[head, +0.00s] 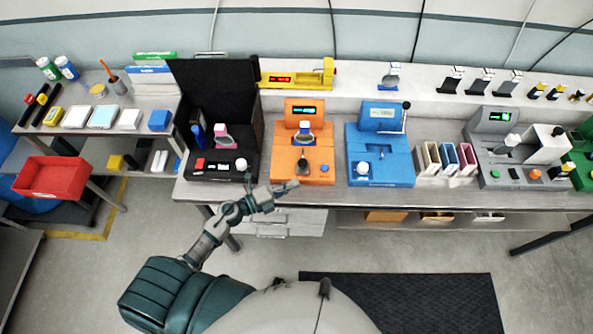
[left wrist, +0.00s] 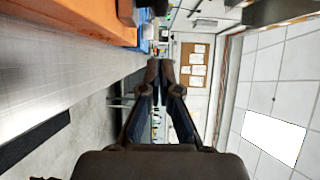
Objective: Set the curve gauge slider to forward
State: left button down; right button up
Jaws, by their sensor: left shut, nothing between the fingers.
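My left gripper (head: 290,187) is in front of the bench edge, below the orange machine (head: 316,168). Its fingers are together and empty, also in the left wrist view (left wrist: 162,75). My right gripper is not in view.
A grey machine (head: 512,183) with a green display stands farther right, past several small coloured boxes (head: 447,158). A yellow device (head: 297,76) sits on the shelf behind. A red bin (head: 52,178) is at left. The floor before the bench is mostly clear.

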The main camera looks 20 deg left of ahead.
aim_at(293, 164)
pick_arm(q)
jog(key=w, duration=0.4)
jog(key=shift+w+a+f, duration=0.1)
jog(key=shift+w+a, duration=0.1)
jog(key=shift+a, duration=0.25)
jog(key=shift+w+a+f, duration=0.1)
jog(key=shift+w+a, duration=0.1)
jog(key=shift+a, duration=0.25)
jog(key=shift+d, duration=0.15)
jog(key=shift+d+r, duration=0.1)
jog(key=shift+d, duration=0.2)
jog(key=w, duration=0.4)
jog(key=shift+w, duration=0.3)
jog(key=shift+w+a, duration=0.1)
jog(key=shift+a, duration=0.25)
jog(key=shift+a+r, duration=0.15)
jog(key=shift+a, duration=0.2)
jog(key=shift+w+a, duration=0.15)
jog(key=shift+a, duration=0.05)
notch_tip(293, 164, up, 10)
jog(key=shift+a+f, duration=0.2)
jog(key=shift+f, duration=0.05)
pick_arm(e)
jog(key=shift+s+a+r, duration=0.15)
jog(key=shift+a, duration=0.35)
